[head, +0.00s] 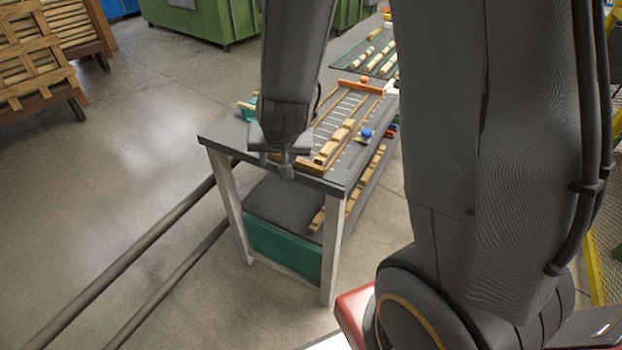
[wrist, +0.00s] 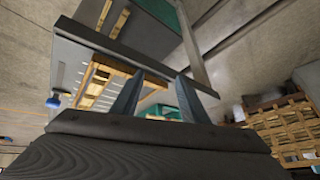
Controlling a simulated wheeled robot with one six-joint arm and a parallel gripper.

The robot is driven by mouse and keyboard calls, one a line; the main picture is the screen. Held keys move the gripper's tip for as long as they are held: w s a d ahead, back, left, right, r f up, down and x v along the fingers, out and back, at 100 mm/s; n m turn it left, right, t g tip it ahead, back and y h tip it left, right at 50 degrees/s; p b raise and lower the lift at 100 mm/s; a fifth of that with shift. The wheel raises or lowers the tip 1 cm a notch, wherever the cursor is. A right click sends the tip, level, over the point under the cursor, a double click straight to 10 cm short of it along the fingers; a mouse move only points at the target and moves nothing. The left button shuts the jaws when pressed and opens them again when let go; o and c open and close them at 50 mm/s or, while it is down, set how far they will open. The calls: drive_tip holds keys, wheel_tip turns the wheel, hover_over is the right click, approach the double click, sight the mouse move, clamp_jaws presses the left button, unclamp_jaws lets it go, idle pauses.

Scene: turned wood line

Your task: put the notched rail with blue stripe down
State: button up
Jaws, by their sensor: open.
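My gripper (head: 277,166) is open at the near left end of the grey workbench (head: 222,131). In the wrist view its two fingers (wrist: 159,75) are spread, with nothing held between them. Notched wooden rails (head: 342,135) lie in a line in a wood-edged tray (head: 312,167) on the bench top, just right of my gripper. I cannot make out a blue stripe on any rail, so I cannot tell which is the one named. The tray also shows in the wrist view (wrist: 90,78), left of the fingers. My arm hides part of the bench top.
A blue ball-like knob (head: 366,133) is at the tray's right side. A teal holder (head: 250,107) with wooden pieces stands at the bench's left edge. More wooden rails (head: 318,219) lie on the lower shelf. Floor at left is mostly clear.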

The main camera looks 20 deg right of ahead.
drive_tip(key=s+d+r+n+g, duration=0.1)
drive_tip(key=s+r+n+g, duration=0.1)
drive_tip(key=s, duration=0.5)
drive_tip(key=s+d+r+n+g, duration=0.1)
drive_tip(key=s+r+n+g, duration=0.1)
drive_tip(key=s, duration=0.5)
drive_tip(key=shift+s+d+n+g+y, duration=0.25)
drive_tip(key=shift+d+n+g+y, duration=0.05)
drive_tip(key=shift+g, duration=0.4)
